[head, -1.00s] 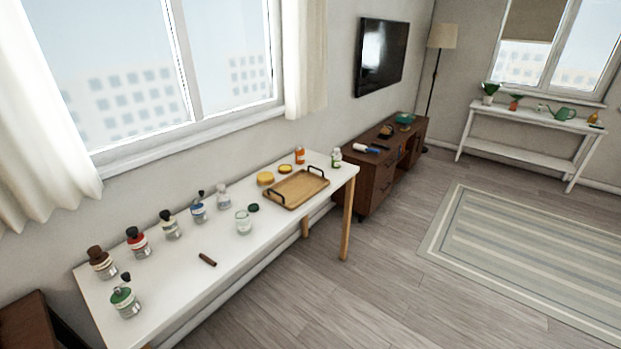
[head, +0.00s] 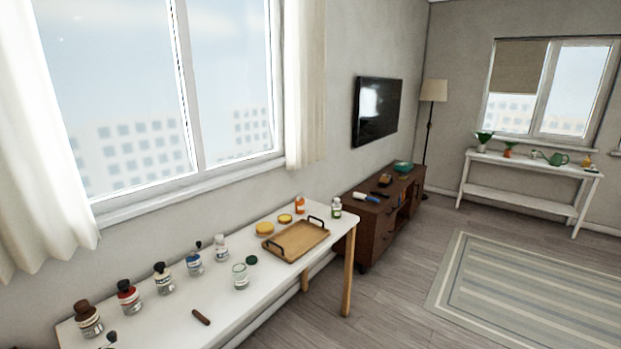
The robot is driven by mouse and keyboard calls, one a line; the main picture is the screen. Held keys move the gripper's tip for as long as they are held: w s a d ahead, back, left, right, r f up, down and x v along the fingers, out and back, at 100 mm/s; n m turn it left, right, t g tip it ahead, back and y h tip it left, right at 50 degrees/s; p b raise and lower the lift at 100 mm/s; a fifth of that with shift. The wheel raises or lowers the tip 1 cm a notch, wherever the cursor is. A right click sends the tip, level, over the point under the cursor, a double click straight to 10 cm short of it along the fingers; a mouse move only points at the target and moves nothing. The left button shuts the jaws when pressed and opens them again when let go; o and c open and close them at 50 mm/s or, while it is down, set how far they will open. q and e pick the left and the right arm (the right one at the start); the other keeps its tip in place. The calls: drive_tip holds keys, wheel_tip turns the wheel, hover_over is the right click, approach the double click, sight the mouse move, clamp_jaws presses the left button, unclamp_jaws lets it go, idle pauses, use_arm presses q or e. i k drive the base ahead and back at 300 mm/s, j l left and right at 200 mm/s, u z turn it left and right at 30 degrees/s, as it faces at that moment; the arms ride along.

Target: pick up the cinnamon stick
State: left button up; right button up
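The cinnamon stick (head: 201,317) is a short dark brown stick. It lies on the bare front part of the white table (head: 262,284), in the lower left of the head view. It is apart from the jars around it. Neither of my grippers shows in the head view.
An open glass jar (head: 240,276) and a wooden tray (head: 296,240) stand farther along. A brown cabinet (head: 377,222) is beyond. The floor (head: 402,290) at right is clear.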

sight(197, 316)
drive_tip(key=i+j+u, duration=0.75)
drive_tip(key=i+l, duration=0.1)
